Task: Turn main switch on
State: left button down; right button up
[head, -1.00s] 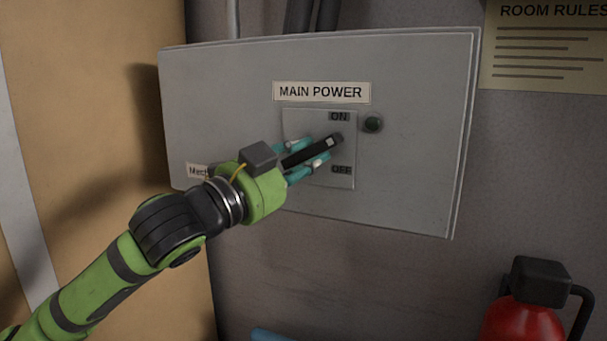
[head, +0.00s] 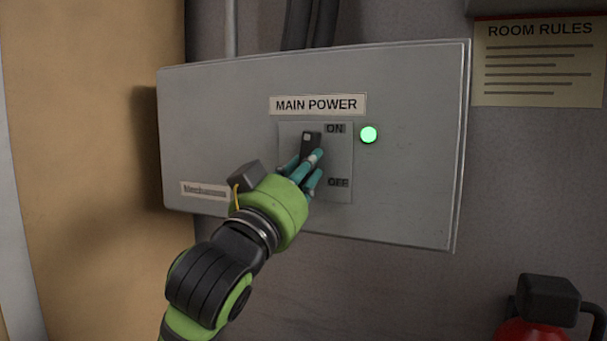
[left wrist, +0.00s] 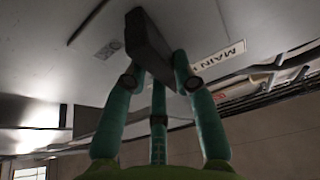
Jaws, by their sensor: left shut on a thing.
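The main power box (head: 220,110) is a grey wall cabinet with a label (head: 317,104) reading MAIN POWER. Its black switch handle (head: 311,141) points up beside the ON mark (head: 335,128); the OFF mark (head: 338,182) is lower on the plate. The round lamp (head: 369,134) right of the plate glows green. My left gripper (head: 308,168) has its teal fingers shut on the handle, from below. In the left wrist view the dark handle (left wrist: 150,40) sits between the fingers (left wrist: 155,85). The fingers hide the handle's lower part. My right gripper is not in view.
A room rules sheet (head: 538,62) hangs on the wall to the right. A red fire extinguisher (head: 535,331) with a black top is at the lower right. Dark conduits (head: 310,25) run up from the box. The wall between box and extinguisher is bare.

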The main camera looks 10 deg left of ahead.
pick_arm(q)
jog(key=shift+r+n+t+y, duration=0.15)
jog(key=shift+n+t+y, duration=0.15)
jog(key=shift+n+y, duration=0.65)
jog(key=shift+n+h, duration=0.25)
jog(key=shift+n, duration=0.3)
jog(key=c, duration=1.4)
grip_release()
jog(key=o, duration=0.4)
jog(key=shift+w, duration=0.1)
jog(key=v, duration=0.7)
jog(key=shift+s, duration=0.3)
jog(key=shift+f, duration=0.2)
